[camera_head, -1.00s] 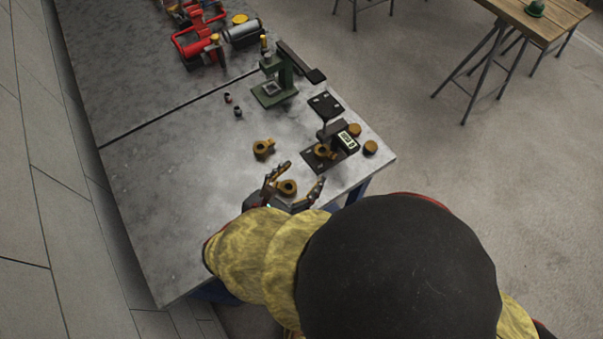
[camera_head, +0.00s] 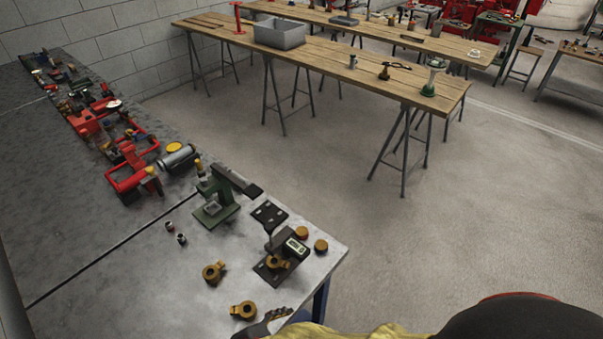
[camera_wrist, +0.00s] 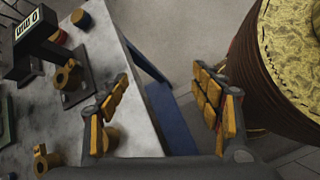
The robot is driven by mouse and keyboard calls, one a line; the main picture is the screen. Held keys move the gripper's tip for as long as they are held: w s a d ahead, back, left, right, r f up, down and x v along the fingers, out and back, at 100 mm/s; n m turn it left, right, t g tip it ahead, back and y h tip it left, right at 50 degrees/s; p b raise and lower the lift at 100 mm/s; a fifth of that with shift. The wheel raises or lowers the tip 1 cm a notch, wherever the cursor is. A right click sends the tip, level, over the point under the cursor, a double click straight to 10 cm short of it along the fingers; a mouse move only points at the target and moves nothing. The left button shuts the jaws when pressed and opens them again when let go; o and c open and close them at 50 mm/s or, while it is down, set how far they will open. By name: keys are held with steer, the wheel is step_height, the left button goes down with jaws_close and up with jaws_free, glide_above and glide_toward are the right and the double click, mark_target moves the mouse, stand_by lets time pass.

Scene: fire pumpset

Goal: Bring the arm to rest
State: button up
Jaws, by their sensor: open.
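My gripper (camera_wrist: 165,100) is open in the wrist view, its yellow-padded fingers wide apart with nothing between them. Below the gap are the metal table's edge and the floor. In the head view only a little of my gripper shows at the bottom edge, beside a brass ring fitting (camera_head: 243,310). A second brass fitting (camera_head: 214,272) lies loose farther in on the table. My yellow sleeve and dark shoulder fill the bottom right of the head view.
Wooden trestle tables (camera_head: 330,55) stand beyond open floor.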

steer(key=w+d+r+m+y, duration=0.2)
steer(key=d+r+m+y, duration=0.1)
steer(key=d+r+m, duration=0.7)
steer(key=w+d+r+m+y, duration=0.1)
steer(key=d+r+m+y, duration=0.1)
steer(key=d+r+m, duration=0.8)
steer(key=shift+w+d+r+m+y, duration=0.15)
steer(key=shift+w+d+m+y, duration=0.25)
steer(key=shift+m, duration=0.8)
